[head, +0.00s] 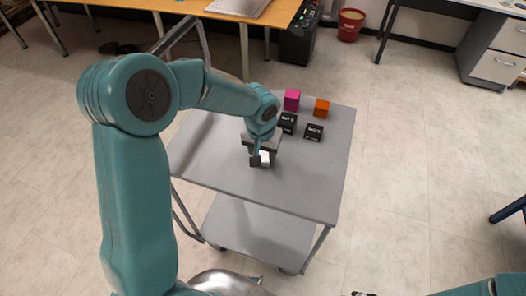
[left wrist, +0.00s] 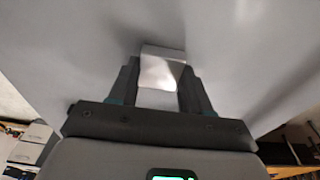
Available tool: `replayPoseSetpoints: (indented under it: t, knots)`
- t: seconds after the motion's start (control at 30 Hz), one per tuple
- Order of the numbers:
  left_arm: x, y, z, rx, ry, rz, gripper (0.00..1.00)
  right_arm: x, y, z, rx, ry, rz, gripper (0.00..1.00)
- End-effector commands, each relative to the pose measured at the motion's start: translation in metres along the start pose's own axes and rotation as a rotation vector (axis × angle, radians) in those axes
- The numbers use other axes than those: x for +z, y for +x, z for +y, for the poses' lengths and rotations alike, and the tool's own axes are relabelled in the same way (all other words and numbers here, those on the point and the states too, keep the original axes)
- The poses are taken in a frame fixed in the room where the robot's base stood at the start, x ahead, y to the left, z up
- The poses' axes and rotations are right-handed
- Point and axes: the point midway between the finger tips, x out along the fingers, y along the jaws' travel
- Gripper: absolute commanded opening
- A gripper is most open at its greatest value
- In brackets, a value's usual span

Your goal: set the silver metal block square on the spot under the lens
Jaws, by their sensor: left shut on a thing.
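The silver metal block (left wrist: 163,70) is between the two fingers of my left gripper (left wrist: 160,88), which is shut on it. In the head view the block (head: 265,157) shows as a small bright patch at the fingertips of my left gripper (head: 260,158), over the grey cart top (head: 210,165). I cannot tell whether the block touches the cart. The lens and the spot under it are not visible in either view. Part of my right arm shows at the bottom right of the head view, but its finger state is unclear.
Behind my left gripper on the cart stand a magenta block (head: 292,100), an orange block (head: 321,108) and two black boxes, one (head: 314,132) to the right and one (head: 288,123) beside the arm. The cart's front and right are clear. A wooden table (head: 215,12) stands behind.

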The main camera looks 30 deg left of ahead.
Motion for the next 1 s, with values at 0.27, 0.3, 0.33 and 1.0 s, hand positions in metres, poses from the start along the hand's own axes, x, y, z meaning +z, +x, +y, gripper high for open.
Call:
replayPoseSetpoints:
  t: [0.27,0.3,0.33,1.0]
  knots:
    - [0.000,0.003,0.000,0.000,0.001,0.000,0.74,0.000,0.003,0.001,0.000,0.000,0.000,0.43]
    - [0.000,0.003,0.000,0.000,0.001,0.000,0.74,0.000,0.003,0.001,0.000,0.000,0.000,0.43]
    - [0.000,0.003,0.000,0.000,0.001,0.000,0.74,0.000,0.003,0.001,0.000,0.000,0.000,0.43]
    - [-0.002,-0.083,0.001,0.001,0.001,0.007,0.74,0.000,-0.001,0.000,0.000,0.000,0.000,0.43]
